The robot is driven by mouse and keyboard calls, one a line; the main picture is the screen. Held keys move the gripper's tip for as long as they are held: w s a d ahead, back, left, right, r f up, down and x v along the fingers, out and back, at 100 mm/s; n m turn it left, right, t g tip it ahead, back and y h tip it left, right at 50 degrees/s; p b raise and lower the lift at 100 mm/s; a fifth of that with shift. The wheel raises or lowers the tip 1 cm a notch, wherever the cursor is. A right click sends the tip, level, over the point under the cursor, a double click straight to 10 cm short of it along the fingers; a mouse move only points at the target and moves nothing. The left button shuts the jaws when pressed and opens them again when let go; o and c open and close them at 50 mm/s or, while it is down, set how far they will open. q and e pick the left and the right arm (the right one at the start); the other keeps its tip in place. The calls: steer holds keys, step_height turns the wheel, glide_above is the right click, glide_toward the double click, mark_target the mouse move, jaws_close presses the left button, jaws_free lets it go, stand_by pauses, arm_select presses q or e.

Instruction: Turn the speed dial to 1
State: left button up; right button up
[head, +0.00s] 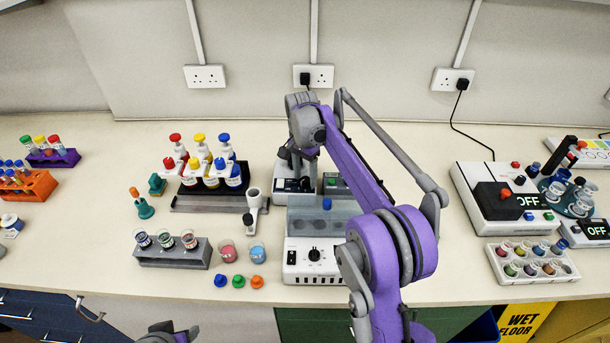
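A black round dial (314,254) sits on the front panel of a white box-shaped device (300,269) at the bench's front middle. Marks surround the dial, but the numbers and its setting are too small to read. My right arm reaches over the bench to the right of this device. My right gripper (289,163) hangs at the far end of that arm, behind the device and apart from the dial. Its fingers are partly hidden, so I cannot tell whether they are open. Only a piece of my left arm shows at the bottom edge; its gripper is not visible.
A tube rack (173,257), small cups and coloured caps lie to the left. A device with an OFF display (492,205) and a vial tray (530,278) stand at right.

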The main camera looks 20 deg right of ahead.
mark_target(304, 178)
steer(key=shift+o, duration=0.3)
arm_select(q)
steer(key=shift+w+r+p, duration=0.3)
steer(key=shift+r+p, duration=0.1)
steer(key=shift+r, duration=0.15)
steer(key=shift+w+r+p, duration=0.25)
steer(key=shift+r+p, duration=0.1)
steer(key=shift+r, duration=0.2)
arm_select(e)
step_height(304, 178, up, 11)
steer(key=shift+w+a, duration=0.2)
steer(key=shift+w, duration=0.05)
steer(key=shift+f, duration=0.15)
